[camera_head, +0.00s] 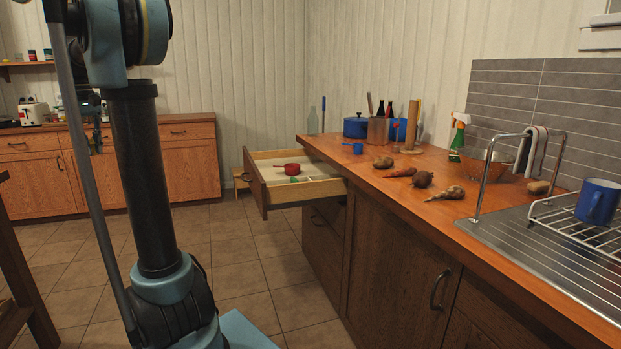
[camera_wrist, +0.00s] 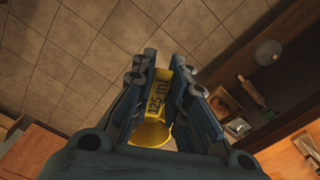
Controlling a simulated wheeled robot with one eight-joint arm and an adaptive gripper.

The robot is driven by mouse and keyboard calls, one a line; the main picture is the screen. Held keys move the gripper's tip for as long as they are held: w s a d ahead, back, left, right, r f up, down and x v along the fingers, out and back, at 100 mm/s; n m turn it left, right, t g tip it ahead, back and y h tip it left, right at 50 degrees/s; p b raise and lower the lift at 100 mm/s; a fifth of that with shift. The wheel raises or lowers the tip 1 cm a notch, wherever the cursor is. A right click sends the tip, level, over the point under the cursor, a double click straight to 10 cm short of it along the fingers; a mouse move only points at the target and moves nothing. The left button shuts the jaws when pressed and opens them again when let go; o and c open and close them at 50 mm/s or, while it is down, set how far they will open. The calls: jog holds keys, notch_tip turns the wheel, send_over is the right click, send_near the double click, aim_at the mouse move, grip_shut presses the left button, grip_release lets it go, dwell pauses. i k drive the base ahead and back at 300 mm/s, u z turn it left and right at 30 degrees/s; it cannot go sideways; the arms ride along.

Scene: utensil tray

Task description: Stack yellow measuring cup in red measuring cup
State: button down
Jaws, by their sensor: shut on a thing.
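My gripper (camera_wrist: 166,64) is shut on the handle of the yellow measuring cup (camera_wrist: 151,133). The handle lies between the two fingers, with "125 ml" printed on it, and the bowl is toward the bottom of the wrist view, partly hidden by the gripper. The cup is held in the air above the tiled floor. The red measuring cup (camera_head: 291,168) sits in the open drawer (camera_head: 324,189) in the head view, away from my gripper. I cannot make out the yellow cup in the head view.
A green item (camera_head: 294,179) lies beside the red cup in the drawer. A blue cup (camera_head: 357,148) stands on the counter (camera_head: 400,208), with several root vegetables (camera_head: 424,179) near it. In the wrist view, wooden furniture (camera_wrist: 290,65) holding utensils is at right. The floor before the drawer is clear.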

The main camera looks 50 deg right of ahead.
aim_at(287, 170)
jog(key=z, duration=1.55)
jog(key=i, duration=1)
